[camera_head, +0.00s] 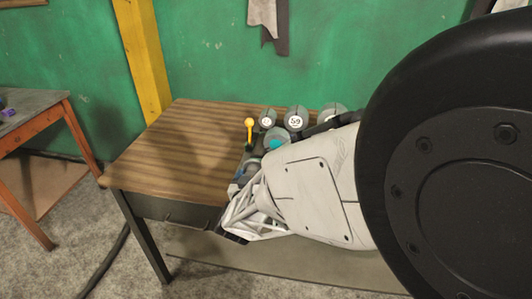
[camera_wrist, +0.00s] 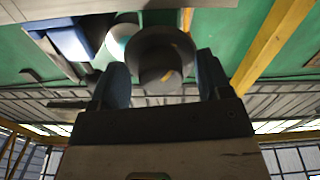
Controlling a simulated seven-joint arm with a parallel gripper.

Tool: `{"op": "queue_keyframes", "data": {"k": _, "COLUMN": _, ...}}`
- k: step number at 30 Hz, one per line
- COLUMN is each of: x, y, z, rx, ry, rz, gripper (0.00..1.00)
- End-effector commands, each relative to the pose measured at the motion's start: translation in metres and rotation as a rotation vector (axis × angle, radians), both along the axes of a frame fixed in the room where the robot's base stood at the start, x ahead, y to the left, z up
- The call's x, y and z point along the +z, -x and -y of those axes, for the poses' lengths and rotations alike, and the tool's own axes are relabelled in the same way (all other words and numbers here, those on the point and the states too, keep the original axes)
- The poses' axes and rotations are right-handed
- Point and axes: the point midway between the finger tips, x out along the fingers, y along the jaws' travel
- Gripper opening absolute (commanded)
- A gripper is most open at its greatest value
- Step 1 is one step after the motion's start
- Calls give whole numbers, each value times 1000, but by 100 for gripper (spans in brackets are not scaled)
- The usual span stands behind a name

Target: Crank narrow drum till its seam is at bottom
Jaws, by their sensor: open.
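Several grey-green drums with round white end labels stand in a row on the table in the head view. The left drum (camera_head: 267,117) looks the narrowest; the middle drum (camera_head: 295,119) is wider, and the right drum (camera_head: 333,110) is partly hidden by my arm. Short dark lines show near their tops, too small to be sure they are seams. A yellow crank handle (camera_head: 249,124) stands upright left of the drums. My gripper (camera_wrist: 162,64) is open in the wrist view, with a dark grey round part (camera_wrist: 160,55) between or beyond its fingers; contact cannot be told.
The wooden table (camera_head: 175,140) has free room at its left. My arm covers its right side. A yellow post (camera_head: 143,55) and green wall stand behind. Another table (camera_head: 30,110) is at far left. A blue block (camera_wrist: 70,40) shows in the wrist view.

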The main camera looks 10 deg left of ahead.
Motion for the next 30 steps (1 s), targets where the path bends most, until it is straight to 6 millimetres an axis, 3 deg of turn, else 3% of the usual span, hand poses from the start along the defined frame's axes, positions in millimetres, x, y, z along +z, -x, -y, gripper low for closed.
{"op": "queue_keyframes", "data": {"k": 9, "x": 0, "y": -2, "z": 0, "rx": 0, "ry": 0, "rz": 0, "gripper": 71}}
{"op": "queue_keyframes", "data": {"k": 19, "x": 0, "y": -2, "z": 0, "rx": 0, "ry": 0, "rz": 0, "gripper": 22}}
{"op": "queue_keyframes", "data": {"k": 30, "x": 0, "y": -1, "z": 0, "rx": 0, "ry": -40, "rz": 0, "gripper": 22}}
